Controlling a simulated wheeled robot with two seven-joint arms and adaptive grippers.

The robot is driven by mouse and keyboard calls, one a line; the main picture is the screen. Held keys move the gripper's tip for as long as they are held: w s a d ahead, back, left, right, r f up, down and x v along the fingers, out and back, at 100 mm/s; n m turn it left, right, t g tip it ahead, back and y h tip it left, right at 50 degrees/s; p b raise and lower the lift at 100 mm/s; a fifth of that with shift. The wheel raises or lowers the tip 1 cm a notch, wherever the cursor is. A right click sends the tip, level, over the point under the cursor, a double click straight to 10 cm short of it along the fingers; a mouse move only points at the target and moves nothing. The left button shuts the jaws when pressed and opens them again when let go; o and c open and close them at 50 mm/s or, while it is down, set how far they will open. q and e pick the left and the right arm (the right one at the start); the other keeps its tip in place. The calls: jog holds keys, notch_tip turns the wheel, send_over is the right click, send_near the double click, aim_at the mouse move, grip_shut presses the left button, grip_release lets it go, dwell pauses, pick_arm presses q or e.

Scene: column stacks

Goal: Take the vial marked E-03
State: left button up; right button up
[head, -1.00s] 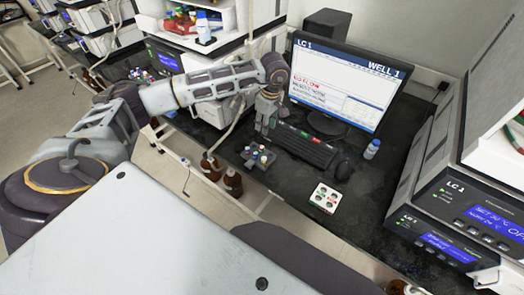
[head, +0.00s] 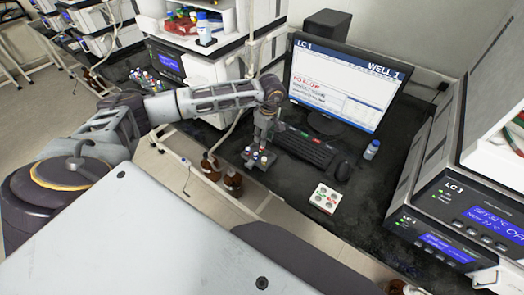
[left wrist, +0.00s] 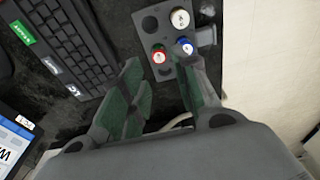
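A small dark grey rack (head: 251,166) stands on the black bench, and it also shows in the left wrist view (left wrist: 166,30). It holds a white-capped vial (left wrist: 180,18), a red-capped vial (left wrist: 158,55) and a blue-capped vial (left wrist: 185,46). The cap markings are too small to read, so I cannot tell which is E-03. My left gripper (left wrist: 160,78) is open and empty, with its green-padded fingers spread just short of the red and blue caps. In the head view my left gripper (head: 263,139) is above the rack and partly hides it. My right gripper is not in view.
A keyboard (head: 306,149), a mouse (head: 343,171) and a monitor (head: 345,85) are behind and right of the rack. A white tray with round holes (head: 325,198) lies to the right. Brown bottles (head: 232,182) stand left, below the bench edge. A blue-capped bottle (head: 371,150) stands near the monitor.

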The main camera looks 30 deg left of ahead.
aim_at(262, 147)
pick_arm(q)
jog(key=shift+a+f, duration=0.1)
jog(key=shift+f, duration=0.9)
jog(key=shift+f, duration=0.1)
jog(key=shift+w+a+f+p, duration=0.1)
jog(key=shift+f+p, duration=0.1)
jog(key=shift+f, duration=0.65)
jog(key=shift+a+f+p, duration=0.15)
jog(key=shift+f, duration=0.65)
jog(key=shift+w+a+f+p, duration=0.1)
jog(key=shift+f+p, duration=0.1)
jog(key=shift+f, duration=0.65)
jog(key=c, duration=0.6)
